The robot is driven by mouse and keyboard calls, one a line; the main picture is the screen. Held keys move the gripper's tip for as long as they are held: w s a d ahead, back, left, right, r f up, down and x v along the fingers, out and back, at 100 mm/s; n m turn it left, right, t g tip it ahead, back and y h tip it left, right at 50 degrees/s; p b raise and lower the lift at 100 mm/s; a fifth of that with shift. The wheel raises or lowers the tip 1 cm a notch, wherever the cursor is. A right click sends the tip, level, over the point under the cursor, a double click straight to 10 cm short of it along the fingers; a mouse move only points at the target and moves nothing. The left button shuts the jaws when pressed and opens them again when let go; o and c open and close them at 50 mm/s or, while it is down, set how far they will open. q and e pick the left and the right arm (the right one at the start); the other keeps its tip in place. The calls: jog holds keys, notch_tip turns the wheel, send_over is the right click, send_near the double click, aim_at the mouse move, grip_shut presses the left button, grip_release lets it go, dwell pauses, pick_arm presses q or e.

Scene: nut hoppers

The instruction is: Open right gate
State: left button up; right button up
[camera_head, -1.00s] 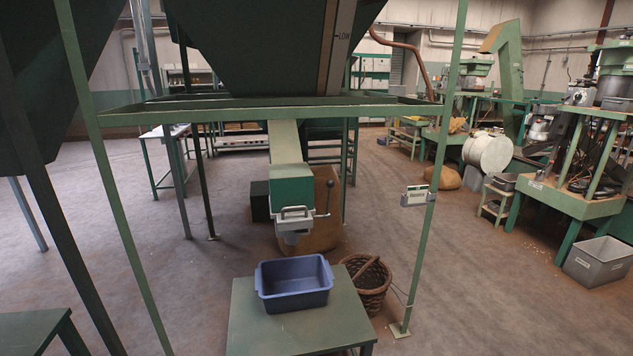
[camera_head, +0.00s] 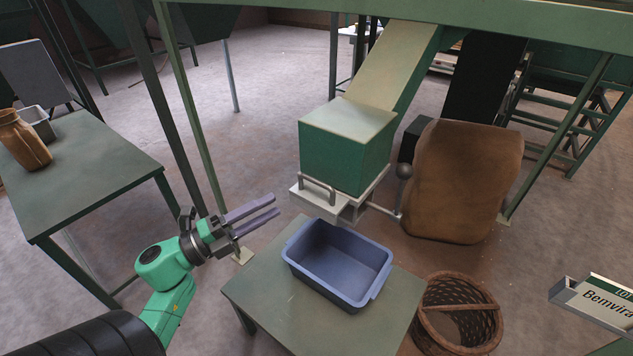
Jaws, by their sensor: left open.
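The gate of the chute is a pale metal slide (camera_head: 317,204) with a bar handle (camera_head: 318,184), under the green box (camera_head: 345,150) at the chute's lower end. A lever with a round knob (camera_head: 404,170) stands on its right side. The slide looks to be seated under the box; whether it is shut is hard to tell. My left gripper (camera_head: 277,205) is open and empty, its two fingers pointing right, a short way left of the slide and apart from it. A blue bin (camera_head: 345,292) sits on a small green table (camera_head: 262,288) below the chute. My right gripper is out of view.
A wicker basket (camera_head: 462,310) is right of the small table. A green post (camera_head: 190,110) rises behind my left gripper. Another green table (camera_head: 85,165) with a jar (camera_head: 22,140) is at left. A sign (camera_head: 598,303) is at lower right.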

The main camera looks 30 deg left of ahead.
aim_at(315, 182)
pick_arm(q)
jog(key=p+x, duration=0.2)
jog(key=x, duration=1)
grip_shut()
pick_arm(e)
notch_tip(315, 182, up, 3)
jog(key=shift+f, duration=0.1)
pick_arm(q)
jog(key=shift+f, duration=0.1)
dwell(0.4)
